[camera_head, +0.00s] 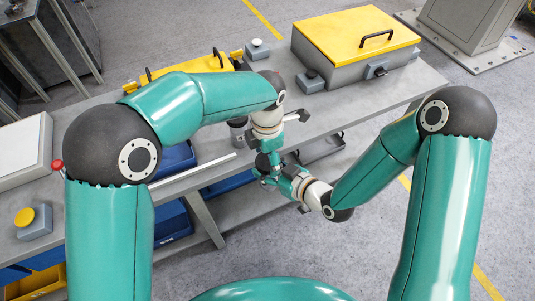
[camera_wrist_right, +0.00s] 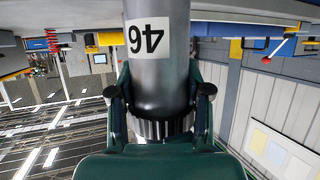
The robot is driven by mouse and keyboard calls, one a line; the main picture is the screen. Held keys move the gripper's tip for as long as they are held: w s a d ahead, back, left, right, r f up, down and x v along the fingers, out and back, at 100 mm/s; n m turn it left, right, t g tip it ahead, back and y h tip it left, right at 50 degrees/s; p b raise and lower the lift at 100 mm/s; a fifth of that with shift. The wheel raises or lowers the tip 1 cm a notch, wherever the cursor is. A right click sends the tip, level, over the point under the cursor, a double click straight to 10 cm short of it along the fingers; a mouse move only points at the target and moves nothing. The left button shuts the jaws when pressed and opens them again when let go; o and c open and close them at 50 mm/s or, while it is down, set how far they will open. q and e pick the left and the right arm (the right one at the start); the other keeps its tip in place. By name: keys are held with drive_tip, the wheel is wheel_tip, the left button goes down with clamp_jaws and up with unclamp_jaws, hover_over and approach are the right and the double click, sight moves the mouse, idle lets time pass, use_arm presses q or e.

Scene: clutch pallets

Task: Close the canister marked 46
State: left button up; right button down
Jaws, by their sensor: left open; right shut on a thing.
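The canister marked 46 (camera_wrist_right: 150,85) is a smooth grey cylinder in the right wrist view, with its white label upside down. A ribbed dark band (camera_wrist_right: 160,130) shows at its end near my palm; I cannot tell whether this is a lid. My right gripper (camera_wrist_right: 160,100) is shut on the canister, a finger on each side. In the head view, my right gripper (camera_head: 270,177) is in front of the bench edge. My left gripper (camera_head: 266,158) is open and close to it. The canister is mostly hidden there, and I cannot tell whether the left fingers touch it.
A grey case with a yellow lid (camera_head: 345,35) stands at the bench's back right. A dark grey cylinder (camera_head: 238,135) stands left of my left wrist. A yellow button box (camera_head: 30,222) is at the left. Blue bins (camera_head: 175,160) sit under the bench (camera_head: 215,142). Floor is clear at right.

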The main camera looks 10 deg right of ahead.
use_arm(q)
drive_tip(key=c, duration=1)
drive_tip(key=m, duration=0.5)
drive_tip(key=shift+m, duration=0.4)
drive_tip(key=m, duration=1)
drive_tip(key=shift+w, duration=0.1)
drive_tip(key=m, duration=0.8)
drive_tip(key=shift+w, duration=0.1)
drive_tip(key=o, duration=1.3)
